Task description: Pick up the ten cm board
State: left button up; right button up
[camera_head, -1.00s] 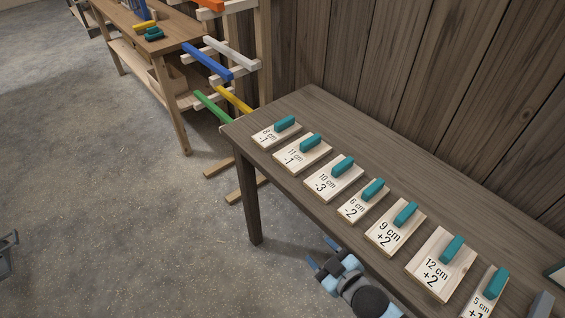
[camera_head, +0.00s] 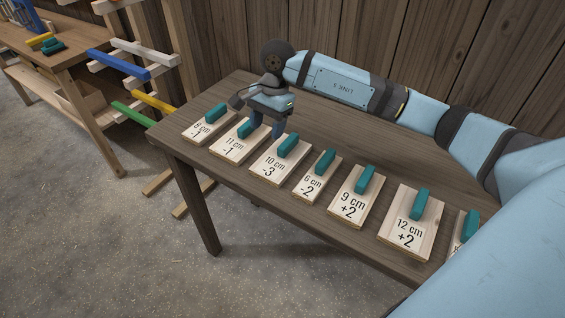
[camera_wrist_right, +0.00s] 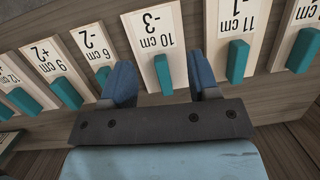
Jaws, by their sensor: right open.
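The ten cm board (camera_head: 273,163) is a pale wooden board marked "10 cm -3" with a teal handle (camera_head: 288,145). It lies on the dark table between the 11 cm and 6 cm boards. My right gripper (camera_head: 265,130) is open and empty, just behind the board on the wall side. In the right wrist view the ten cm board (camera_wrist_right: 157,45) shows upside down, with its teal handle (camera_wrist_right: 163,74) between the two blue fingers of the gripper (camera_wrist_right: 163,80). I cannot tell whether the fingers are lower than the handle top. My left gripper is not in view.
Similar boards lie close on both sides: the 11 cm board (camera_head: 231,151) to the left and the 6 cm board (camera_head: 309,188) to the right. The wooden wall (camera_head: 230,35) stands behind the table (camera_head: 190,175). A rack with coloured bars (camera_head: 118,65) stands at left.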

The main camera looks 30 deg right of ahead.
aim_at(283, 146)
jog(key=w+d+r+h, duration=0.1)
jog(key=d+r+h, duration=0.15)
jog(key=d, duration=0.25)
notch_tip(283, 146, down, 14)
jog(key=shift+w+d+p, duration=0.15)
jog(key=shift+p, duration=0.45)
grip_shut()
jog(key=shift+r, duration=0.1)
